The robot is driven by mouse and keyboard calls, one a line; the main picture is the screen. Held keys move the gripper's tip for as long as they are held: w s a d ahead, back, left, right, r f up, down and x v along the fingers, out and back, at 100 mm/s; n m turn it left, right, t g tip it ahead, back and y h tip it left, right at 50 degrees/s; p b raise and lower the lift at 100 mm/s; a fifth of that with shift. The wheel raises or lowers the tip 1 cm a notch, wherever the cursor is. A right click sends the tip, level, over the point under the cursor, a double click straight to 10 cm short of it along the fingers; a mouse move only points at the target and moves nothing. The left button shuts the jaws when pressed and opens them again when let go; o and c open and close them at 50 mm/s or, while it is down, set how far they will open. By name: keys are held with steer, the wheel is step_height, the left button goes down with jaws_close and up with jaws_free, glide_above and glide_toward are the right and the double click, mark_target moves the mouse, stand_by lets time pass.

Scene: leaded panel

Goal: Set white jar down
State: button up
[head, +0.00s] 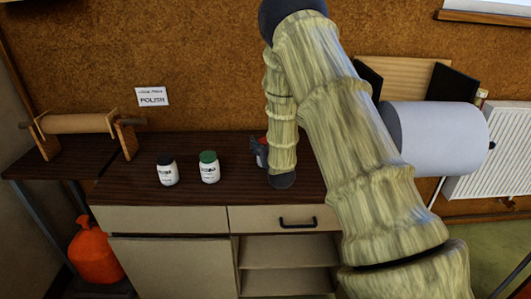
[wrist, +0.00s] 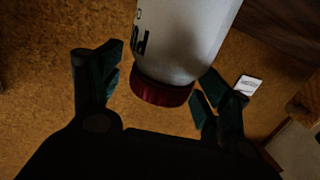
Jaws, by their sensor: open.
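A white jar with a dark red lid (wrist: 180,45) stands between the fingers of my gripper (wrist: 150,88) in the wrist view. The fingers are spread on both sides of it, and a gap shows on the left; on the right I cannot tell whether they touch. In the head view my gripper (head: 258,150) is low over the dark worktop (head: 225,190), and a bit of the red lid (head: 262,141) shows there.
A white jar with a black lid (head: 167,172) and one with a green lid (head: 209,168) stand to the left on the worktop. A POLISH sign (head: 152,97) hangs on the cork wall behind. A wooden roller stand (head: 82,126) is at far left. The worktop front between is clear.

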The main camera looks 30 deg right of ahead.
steer(key=c, duration=1.5)
